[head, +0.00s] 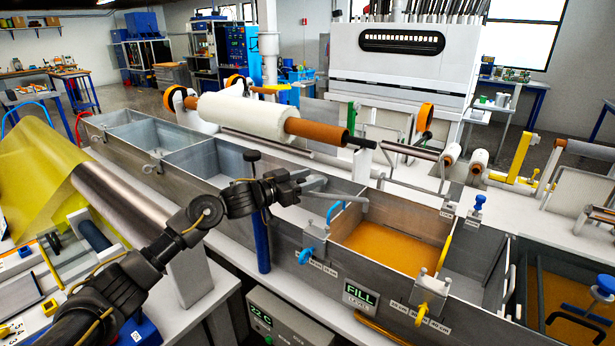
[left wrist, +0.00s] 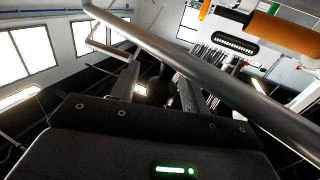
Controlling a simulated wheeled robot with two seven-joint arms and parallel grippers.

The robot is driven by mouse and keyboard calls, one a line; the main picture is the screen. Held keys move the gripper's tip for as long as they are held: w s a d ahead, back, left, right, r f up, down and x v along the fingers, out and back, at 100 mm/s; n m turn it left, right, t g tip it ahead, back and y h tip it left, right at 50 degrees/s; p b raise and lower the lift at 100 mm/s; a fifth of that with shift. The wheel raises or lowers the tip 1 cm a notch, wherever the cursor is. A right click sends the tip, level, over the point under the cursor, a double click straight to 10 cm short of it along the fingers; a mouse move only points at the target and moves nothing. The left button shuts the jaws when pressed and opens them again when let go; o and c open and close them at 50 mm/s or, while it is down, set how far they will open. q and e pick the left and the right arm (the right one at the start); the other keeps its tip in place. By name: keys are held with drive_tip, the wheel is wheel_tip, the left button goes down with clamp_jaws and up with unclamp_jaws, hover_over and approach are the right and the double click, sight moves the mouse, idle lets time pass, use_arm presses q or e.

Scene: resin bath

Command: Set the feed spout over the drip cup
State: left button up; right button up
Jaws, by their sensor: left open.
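A bent grey metal tube (head: 345,198), which looks like the feed spout, reaches over the near wall of the bath beside the orange resin compartment. The tube (left wrist: 205,65) also crosses the left wrist view in front of my fingers. My left gripper (head: 308,184) is at the tube's near end, close to a blue post (head: 262,235) with a dark knob. In the left wrist view the two fingers (left wrist: 158,90) stand apart, with no object clearly held between them. I cannot tell whether they touch the tube. I cannot make out the drip cup. My right gripper is out of view.
The long grey bath (head: 300,238) has several compartments; one holds orange resin (head: 390,245). A blue valve (head: 312,245) and a yellow valve (head: 432,292) sit on its near wall. A white roll (head: 240,115) lies beyond it. Yellow film (head: 35,165) is at left.

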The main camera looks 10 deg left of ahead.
use_arm(q)
clamp_jaws()
idle(0.3)
drive_tip(key=shift+w, duration=0.1)
drive_tip(key=w+a+n+t+y+b, duration=0.1)
drive_tip(key=w+a+n+y+b, duration=0.2)
drive_tip(key=y, duration=0.6)
drive_tip(key=w+a+n+t+y+b, duration=0.2)
drive_tip(key=w+a+n+y+b, duration=0.1)
drive_tip(key=w+a+n+y, duration=0.3)
drive_tip(key=shift+w+a+n+y, duration=0.25)
drive_tip(key=shift+w+n+y, duration=0.95)
drive_tip(key=shift+n+y, duration=0.55)
